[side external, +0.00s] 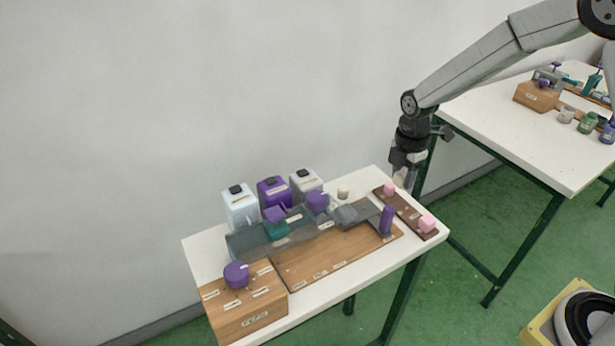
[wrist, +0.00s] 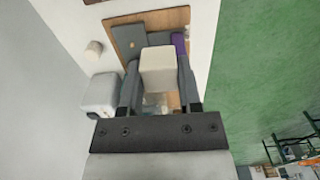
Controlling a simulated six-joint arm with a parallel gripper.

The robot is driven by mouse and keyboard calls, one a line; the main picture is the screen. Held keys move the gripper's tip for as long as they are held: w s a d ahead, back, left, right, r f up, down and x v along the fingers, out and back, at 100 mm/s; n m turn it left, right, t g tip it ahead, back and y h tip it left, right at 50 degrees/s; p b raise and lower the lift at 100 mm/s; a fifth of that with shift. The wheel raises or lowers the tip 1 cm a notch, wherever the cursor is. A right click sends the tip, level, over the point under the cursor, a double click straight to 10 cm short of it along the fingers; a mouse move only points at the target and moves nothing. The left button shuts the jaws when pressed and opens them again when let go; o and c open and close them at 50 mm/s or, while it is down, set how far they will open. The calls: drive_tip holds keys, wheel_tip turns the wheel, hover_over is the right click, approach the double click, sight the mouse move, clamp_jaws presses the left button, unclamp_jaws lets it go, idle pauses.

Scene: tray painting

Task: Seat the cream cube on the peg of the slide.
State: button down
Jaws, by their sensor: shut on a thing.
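The cream cube (wrist: 158,66) is held between the two dark fingers of my gripper (wrist: 159,82) in the wrist view. In the side external view my gripper (side external: 402,172) points down above the far right end of the small table, with the cube (side external: 400,179) pale and small at its tip. I cannot make out clearly which part is the slide's peg.
A small cream cylinder (side external: 343,191) stands behind the board. Several capped bottles (side external: 240,207) line the back. A wooden box (side external: 244,305) with a purple knob is at the left.

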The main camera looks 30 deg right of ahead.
hover_over(364, 207)
drive_tip(key=shift+f, duration=2.4)
drive_tip(key=shift+f, duration=0.15)
drive_tip(key=shift+f, duration=2.2)
drive_tip(key=shift+f, duration=0.6)
unclamp_jaws()
drive_tip(key=shift+r, duration=0.1)
